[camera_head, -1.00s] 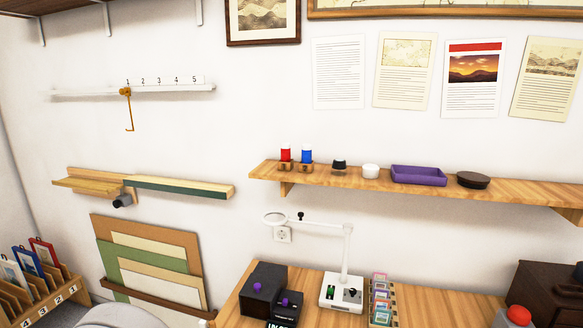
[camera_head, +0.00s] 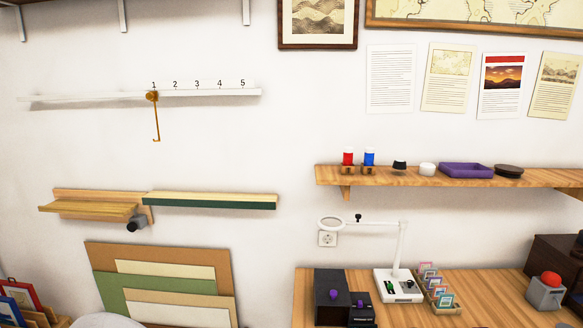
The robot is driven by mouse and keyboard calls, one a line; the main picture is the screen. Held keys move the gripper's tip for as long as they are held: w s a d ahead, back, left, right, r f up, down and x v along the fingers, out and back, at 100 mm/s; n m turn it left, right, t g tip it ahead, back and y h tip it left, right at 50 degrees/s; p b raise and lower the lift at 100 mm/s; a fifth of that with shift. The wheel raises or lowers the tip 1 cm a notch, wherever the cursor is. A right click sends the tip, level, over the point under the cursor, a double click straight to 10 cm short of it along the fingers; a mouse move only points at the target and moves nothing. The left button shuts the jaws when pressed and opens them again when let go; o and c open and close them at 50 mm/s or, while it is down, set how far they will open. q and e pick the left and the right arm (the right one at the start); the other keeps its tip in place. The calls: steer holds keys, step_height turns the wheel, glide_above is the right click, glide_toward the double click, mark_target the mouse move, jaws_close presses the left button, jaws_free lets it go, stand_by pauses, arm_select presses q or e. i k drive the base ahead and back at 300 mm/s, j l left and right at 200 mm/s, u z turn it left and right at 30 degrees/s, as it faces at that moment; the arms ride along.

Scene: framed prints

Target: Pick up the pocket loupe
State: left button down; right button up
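A small black-topped piece (camera_head: 399,167) stands on the wall shelf (camera_head: 335,176) at the right. It looks like the pocket loupe, but it is too small to be sure. It stands between a blue-capped bottle (camera_head: 369,158) and a small white round piece (camera_head: 427,169). Nothing touches it. Neither of my grippers is in view.
A purple tray (camera_head: 466,171) and a dark round disc (camera_head: 508,171) share the shelf. Below, a desk (camera_head: 470,290) bears a white magnifier lamp (camera_head: 398,285), dark boxes (camera_head: 330,296), a card rack (camera_head: 440,300) and a red button (camera_head: 550,279). A hook rail (camera_head: 90,98) is at left.

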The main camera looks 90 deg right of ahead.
mark_target(399, 166)
steer(key=i+l+z, duration=0.15)
steer(key=i+z, duration=0.25)
steer(key=i+l+z, duration=0.15)
steer(key=z, duration=0.25)
steer(key=i+z, duration=0.45)
steer(key=i+j+z, duration=0.15)
steer(key=z, duration=0.25)
steer(key=i+j+z, duration=0.25)
steer(key=z, duration=0.15)
steer(key=i+l+z, duration=0.15)
steer(key=z, duration=0.25)
steer(key=i+z, duration=0.7)
steer(key=z, duration=0.15)
steer(key=i+j+z, duration=0.2)
steer(key=z, duration=0.2)
steer(key=i, duration=0.05)
